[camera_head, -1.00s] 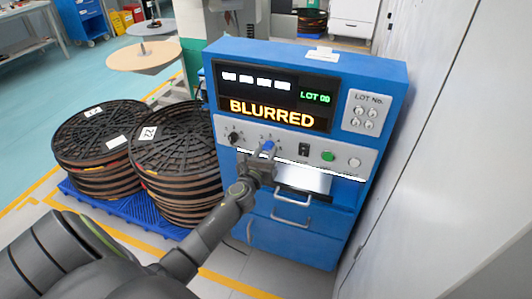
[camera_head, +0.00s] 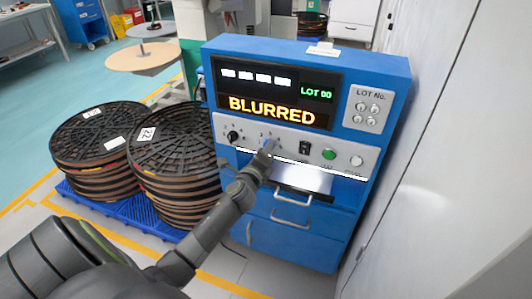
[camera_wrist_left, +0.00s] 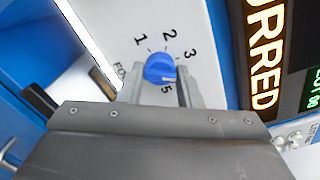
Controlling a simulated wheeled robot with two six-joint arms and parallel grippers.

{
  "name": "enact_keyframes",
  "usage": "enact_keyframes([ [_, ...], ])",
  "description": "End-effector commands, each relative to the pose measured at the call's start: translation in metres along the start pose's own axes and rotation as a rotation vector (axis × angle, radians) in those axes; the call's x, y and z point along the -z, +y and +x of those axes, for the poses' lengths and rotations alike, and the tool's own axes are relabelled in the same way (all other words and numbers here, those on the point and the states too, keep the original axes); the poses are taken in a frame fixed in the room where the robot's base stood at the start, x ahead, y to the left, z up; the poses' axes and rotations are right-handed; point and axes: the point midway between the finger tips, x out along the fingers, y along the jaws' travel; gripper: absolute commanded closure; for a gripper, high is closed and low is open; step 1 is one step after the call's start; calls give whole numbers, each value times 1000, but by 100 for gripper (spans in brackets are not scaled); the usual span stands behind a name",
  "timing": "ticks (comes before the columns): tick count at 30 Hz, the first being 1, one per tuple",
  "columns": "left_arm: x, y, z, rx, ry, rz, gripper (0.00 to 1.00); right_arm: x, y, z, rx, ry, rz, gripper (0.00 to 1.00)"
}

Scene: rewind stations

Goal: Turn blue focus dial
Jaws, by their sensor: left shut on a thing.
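The place between 3 and 5 is covered by a finger. My left gripper (camera_wrist_left: 160,84) has one finger on each side of the dial and is shut on it. In the head view my left gripper (camera_head: 266,153) is at the panel of the blue machine (camera_head: 300,235), and the dial (camera_head: 269,142) is mostly hidden behind it. The display (camera_head: 272,112) reads BLURRED. My right gripper is not in view.
A black knob (camera_head: 233,136) sits left of the dial; a black switch (camera_head: 304,148) and a green button (camera_head: 329,154) sit right of it. Drawer handles stick out below. Stacked reels (camera_head: 175,150) stand on a blue pallet at left. A white wall is close at right.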

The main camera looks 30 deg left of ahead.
Motion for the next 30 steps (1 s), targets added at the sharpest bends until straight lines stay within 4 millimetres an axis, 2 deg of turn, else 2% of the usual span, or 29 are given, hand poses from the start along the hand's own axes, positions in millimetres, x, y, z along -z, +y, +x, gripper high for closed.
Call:
enact_keyframes([
  [5, 1, 3, 0, -1, 0, -167, 92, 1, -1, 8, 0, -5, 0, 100],
  [13, 1, 3, 0, -1, 0, -423, 92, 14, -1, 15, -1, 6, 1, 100],
  [23, 1, 3, 0, -1, 0, -737, 92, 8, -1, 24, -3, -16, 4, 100],
  [30, 1, 3, 0, -2, -1, -963, 92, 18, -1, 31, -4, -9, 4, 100],
])
